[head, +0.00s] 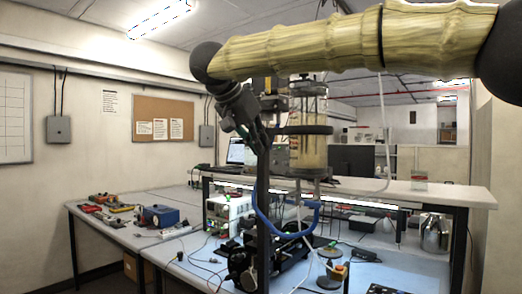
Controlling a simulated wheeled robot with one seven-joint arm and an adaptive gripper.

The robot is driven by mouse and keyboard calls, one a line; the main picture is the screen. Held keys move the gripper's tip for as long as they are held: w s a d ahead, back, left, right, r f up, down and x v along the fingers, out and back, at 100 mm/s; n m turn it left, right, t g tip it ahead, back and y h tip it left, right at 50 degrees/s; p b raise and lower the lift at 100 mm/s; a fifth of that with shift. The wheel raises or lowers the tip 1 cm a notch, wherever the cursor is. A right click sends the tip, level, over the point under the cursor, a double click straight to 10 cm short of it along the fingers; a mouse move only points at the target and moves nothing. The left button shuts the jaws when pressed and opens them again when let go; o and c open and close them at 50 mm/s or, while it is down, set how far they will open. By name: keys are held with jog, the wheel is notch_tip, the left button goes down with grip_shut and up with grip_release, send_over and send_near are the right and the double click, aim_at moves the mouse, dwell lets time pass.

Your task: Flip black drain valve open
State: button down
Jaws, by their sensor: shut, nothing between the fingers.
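A clear sealed cylinder (312,105) with pale yellow content stands upright near the middle of the head view, held by a black ring clamp (308,130). The black drain valve cannot be made out clearly; the fittings below the cylinder are small and dark. A blue tube (262,222) curves below it. My gripper (264,146) is shut and empty, pointing down, just left of the cylinder in the picture. It overlaps the dark stand post; whether it touches anything cannot be told.
A raised shelf (455,193) runs behind. The blue-topped bench (200,266) carries a power supply (229,212), a dark pump-like machine (290,254) and cables. A side table at left holds tools and a blue box (159,215). A metal kettle-like vessel (434,234) stands right.

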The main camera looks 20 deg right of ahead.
jog(key=p, duration=0.1)
send_over(277, 195)
jog(key=w, duration=0.1)
jog(key=f, duration=0.6)
jog(key=shift+w+a, duration=0.2)
jog(key=shift+a, duration=0.15)
jog(key=shift+a+f, duration=0.1)
jog(key=shift+f, duration=1.8)
jog(key=shift+a+r+p, duration=0.1)
jog(key=shift+r+p, duration=0.05)
jog(key=shift+p, duration=0.85)
jog(key=shift+w+f+g+p, duration=0.2)
jog(key=shift+g+p, duration=0.1)
jog(key=shift+p, duration=0.3)
